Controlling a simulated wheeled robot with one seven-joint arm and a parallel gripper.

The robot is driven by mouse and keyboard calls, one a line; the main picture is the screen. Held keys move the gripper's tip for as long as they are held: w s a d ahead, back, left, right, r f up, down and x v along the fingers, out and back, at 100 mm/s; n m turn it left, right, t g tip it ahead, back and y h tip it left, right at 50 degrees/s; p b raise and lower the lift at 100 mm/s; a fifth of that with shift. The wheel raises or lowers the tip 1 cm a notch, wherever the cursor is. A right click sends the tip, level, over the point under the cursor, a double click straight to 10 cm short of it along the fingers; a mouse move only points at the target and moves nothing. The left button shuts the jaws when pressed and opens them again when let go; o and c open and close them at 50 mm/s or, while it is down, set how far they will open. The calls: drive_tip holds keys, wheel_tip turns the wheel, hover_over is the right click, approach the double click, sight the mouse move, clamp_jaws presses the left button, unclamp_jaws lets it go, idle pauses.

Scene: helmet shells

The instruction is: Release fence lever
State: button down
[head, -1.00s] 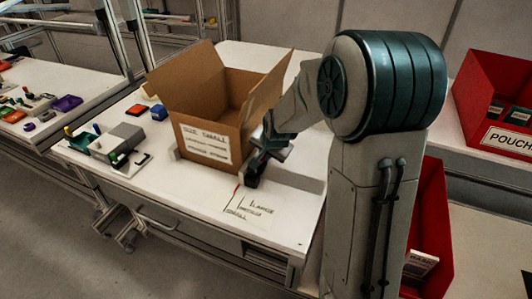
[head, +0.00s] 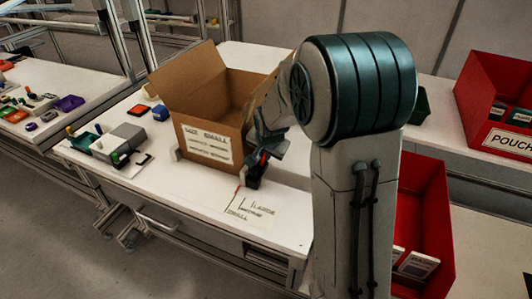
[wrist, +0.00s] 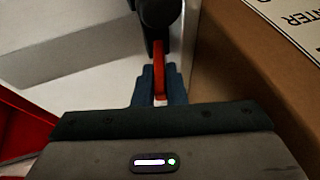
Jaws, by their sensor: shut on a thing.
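The fence lever (wrist: 159,65) is a red-orange strip on a black clamp (wrist: 158,18) in the wrist view. The blue fingers of my gripper (wrist: 160,92) are shut on the lever, one on each side. In the head view my gripper (head: 264,150) points down beside the right side of the open cardboard box, with a bit of red showing at its tips. The dark clamp (head: 255,176) sits on the white table below it. My arm hides part of the fence area behind the clamp.
The open cardboard box (head: 210,137) stands close left of my gripper. A marked size scale (head: 250,207) lies in front of the clamp. A grey fixture (head: 120,142) stands left of the box. Red bins (head: 495,95) are at the right.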

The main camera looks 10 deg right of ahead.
drive_tip(key=c, duration=1.5)
unclamp_jaws()
drive_tip(key=v, duration=1.3)
drive_tip(key=shift+s+r, duration=0.2)
drive_tip(key=shift+r, duration=0.15)
